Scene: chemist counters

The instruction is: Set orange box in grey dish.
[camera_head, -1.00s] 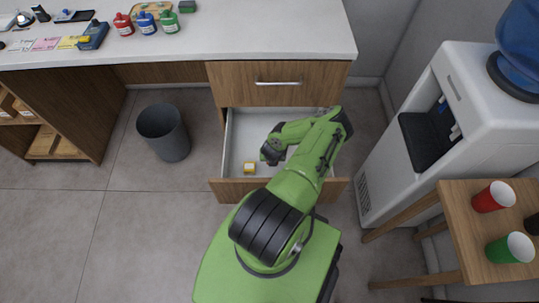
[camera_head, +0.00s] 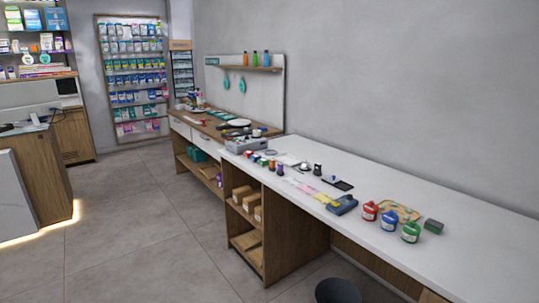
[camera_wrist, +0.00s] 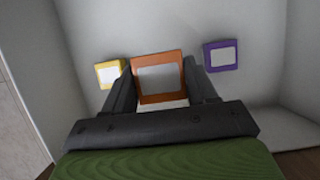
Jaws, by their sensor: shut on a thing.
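The orange box (camera_wrist: 157,80), with a pale label, is in the wrist view between the two dark fingers of my gripper (camera_wrist: 159,70). My gripper is shut on it, inside the white drawer. My arm and the drawer are out of the head view. A grey open container (camera_head: 248,144) stands on the long counter in the head view. It is too small to tell whether it is the grey dish or what lies in it.
A yellow box (camera_wrist: 109,74) lies left of the orange box and a purple box (camera_wrist: 221,56) lies right of it. Pale drawer walls (camera_wrist: 292,50) rise close by. Red, blue and green bottles (camera_head: 388,222) stand on the white counter (camera_head: 460,225). Floor (camera_head: 125,215) is open at left.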

